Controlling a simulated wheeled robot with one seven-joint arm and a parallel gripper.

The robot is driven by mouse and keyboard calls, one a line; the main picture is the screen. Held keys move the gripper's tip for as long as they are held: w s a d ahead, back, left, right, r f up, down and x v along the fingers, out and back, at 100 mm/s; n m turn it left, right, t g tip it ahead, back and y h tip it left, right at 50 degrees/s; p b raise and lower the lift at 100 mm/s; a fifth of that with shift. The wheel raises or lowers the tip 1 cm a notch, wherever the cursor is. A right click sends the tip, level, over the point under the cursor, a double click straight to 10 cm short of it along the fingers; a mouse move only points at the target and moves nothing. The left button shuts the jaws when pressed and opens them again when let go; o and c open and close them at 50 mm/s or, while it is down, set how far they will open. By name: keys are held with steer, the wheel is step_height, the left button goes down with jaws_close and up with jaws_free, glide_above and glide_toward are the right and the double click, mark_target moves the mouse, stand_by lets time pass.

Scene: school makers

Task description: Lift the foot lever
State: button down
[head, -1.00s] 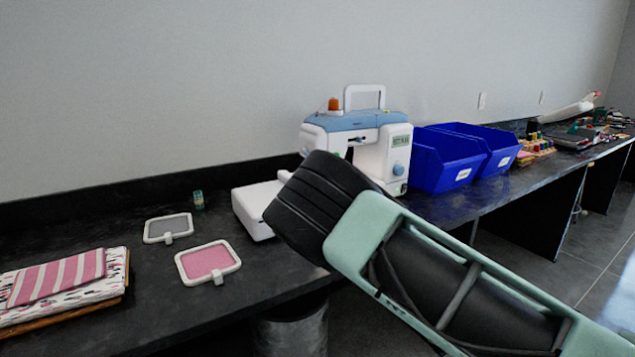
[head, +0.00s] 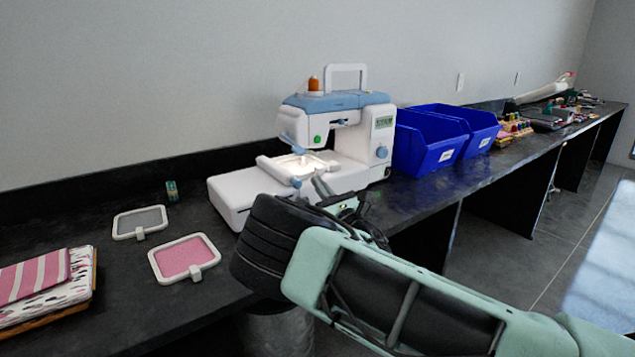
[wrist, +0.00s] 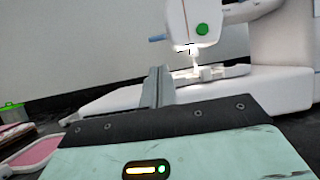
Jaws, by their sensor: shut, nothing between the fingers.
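The white and blue sewing machine (head: 345,125) stands on the dark bench in the head view, and its white body also shows in the wrist view (wrist: 287,55). A small blue lever (head: 292,143) sticks out at the left of its needle head; a blue piece there also shows in the wrist view (wrist: 157,38). I take this to be the foot lever, though I cannot be sure. My gripper (head: 319,184) is shut and empty, in front of the needle area. In the wrist view its fingers (wrist: 159,75) point up below the blue piece, apart from it.
Two blue bins (head: 428,150) stand right of the machine. A pink framed hoop (head: 184,259), a grey one (head: 140,222) and a small spool (head: 172,191) lie to the left. Folded fabric (head: 45,285) lies at the far left. The wall is close behind.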

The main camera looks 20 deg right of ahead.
mark_target(306, 152)
steer(key=x, duration=0.7)
steer(key=shift+w+r+p, duration=0.2)
steer(key=shift+w+p, duration=0.15)
steer(key=shift+p, duration=0.05)
steer(key=shift+a, duration=0.1)
steer(key=r+p, duration=0.1)
steer(key=r+g+p, duration=0.1)
steer(key=p, duration=0.1)
steer(key=r+g+p, duration=0.1)
steer(key=shift+s+r+h+p, duration=0.35)
steer(key=shift+s+h, duration=0.05)
steer(key=shift+s+r+g+p, duration=0.1)
steer(key=shift+r+g+p, duration=0.45)
steer(key=shift+g+p, duration=0.4)
